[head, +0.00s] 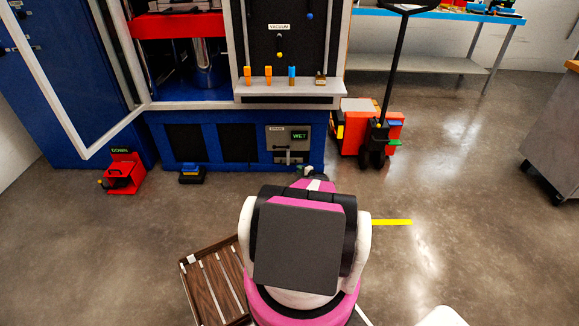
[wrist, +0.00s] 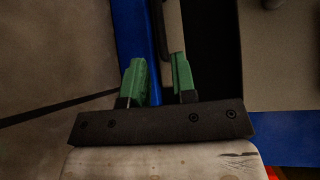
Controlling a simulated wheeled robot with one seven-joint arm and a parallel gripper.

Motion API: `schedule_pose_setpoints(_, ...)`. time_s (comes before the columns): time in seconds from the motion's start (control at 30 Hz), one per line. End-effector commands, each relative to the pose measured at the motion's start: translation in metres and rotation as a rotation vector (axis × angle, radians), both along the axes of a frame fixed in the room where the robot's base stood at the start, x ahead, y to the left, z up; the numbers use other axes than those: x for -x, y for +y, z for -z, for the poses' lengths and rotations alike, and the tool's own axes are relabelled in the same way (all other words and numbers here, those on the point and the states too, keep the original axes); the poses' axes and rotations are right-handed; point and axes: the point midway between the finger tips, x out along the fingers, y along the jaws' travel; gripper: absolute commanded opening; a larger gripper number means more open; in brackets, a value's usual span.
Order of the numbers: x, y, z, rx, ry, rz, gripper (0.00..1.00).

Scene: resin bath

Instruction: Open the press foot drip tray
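The blue press foot (head: 210,138) runs low along the front of the press, with black panels set in it. At its right end is a grey panel (head: 279,133) with a small green "WET" display and a dark handle-like bar (head: 287,148). I cannot tell which part is the drip tray's front; it looks shut flush. My gripper (wrist: 160,76), with green fingers, is open in the wrist view. A blue strip and a grey edge show between and beyond the fingers, and I cannot tell whether they touch. In the head view my arm mostly hides the gripper, just in front of the foot's right end.
A red pedal (head: 121,174) and a small dark-blue pedal (head: 192,173) are on the floor to the left. A pallet jack (head: 376,140) stands right of the press. A slatted wooden crate (head: 187,262) lies at lower left. Floor at right is mostly clear.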

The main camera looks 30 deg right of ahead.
Motion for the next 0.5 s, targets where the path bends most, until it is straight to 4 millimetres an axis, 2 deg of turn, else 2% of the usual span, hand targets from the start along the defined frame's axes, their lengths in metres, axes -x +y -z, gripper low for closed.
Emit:
schedule_pose_setpoints(0.3, -0.053, 0.013, 0.01, 0.001, 0.0, -0.003, 0.25)
schedule_pose_setpoints(0.5, -0.081, 0.02, 0.014, 0.0, 0.002, -0.002, 0.25)
